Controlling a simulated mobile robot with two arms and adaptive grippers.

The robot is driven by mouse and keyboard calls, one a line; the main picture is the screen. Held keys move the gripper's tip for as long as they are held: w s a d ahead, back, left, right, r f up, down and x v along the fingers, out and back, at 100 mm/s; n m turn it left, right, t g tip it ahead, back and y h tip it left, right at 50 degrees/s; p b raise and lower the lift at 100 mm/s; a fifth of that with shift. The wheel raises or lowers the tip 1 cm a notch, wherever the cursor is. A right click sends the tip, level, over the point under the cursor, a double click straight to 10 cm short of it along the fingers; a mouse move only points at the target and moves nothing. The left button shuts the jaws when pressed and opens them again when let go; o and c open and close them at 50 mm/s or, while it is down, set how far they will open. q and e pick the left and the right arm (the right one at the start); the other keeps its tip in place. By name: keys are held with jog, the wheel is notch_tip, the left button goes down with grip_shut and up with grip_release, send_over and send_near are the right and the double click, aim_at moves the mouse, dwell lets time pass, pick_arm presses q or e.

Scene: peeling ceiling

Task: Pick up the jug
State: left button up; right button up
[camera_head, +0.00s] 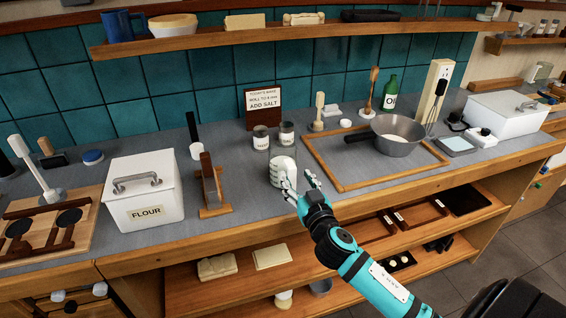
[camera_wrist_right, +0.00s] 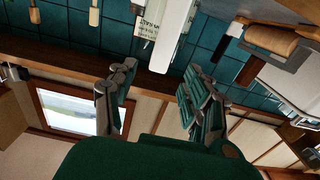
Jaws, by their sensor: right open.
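The jug (camera_head: 280,166) appears as a whitish, upright vessel with faint bands, on the grey counter in the head view. My right gripper (camera_head: 299,178) is open at the jug's right side. One finger overlaps the jug's right edge in the picture, and I cannot tell whether it touches. In the right wrist view the open fingers (camera_wrist_right: 158,100) stand apart with nothing between their tips. A pale upright shape beyond them, at the top of that view, may be the jug. My left gripper is not in view.
Behind the jug stand two small jars (camera_head: 261,138) and a sign (camera_head: 263,106). To the left are a wooden stand (camera_head: 212,190) and a white flour box (camera_head: 144,192). To the right, a pan (camera_head: 398,137) rests on a wood-framed board (camera_head: 335,178). A shelf (camera_head: 300,34) runs above.

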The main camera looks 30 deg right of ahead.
aim_at(293, 171)
jog(key=shift+w+d, duration=0.15)
jog(key=shift+w, duration=0.35)
jog(key=p+x, duration=0.2)
jog(key=x, duration=0.2)
jog(key=shift+w+d, duration=0.1)
jog(key=shift+w, duration=0.35)
grip_shut()
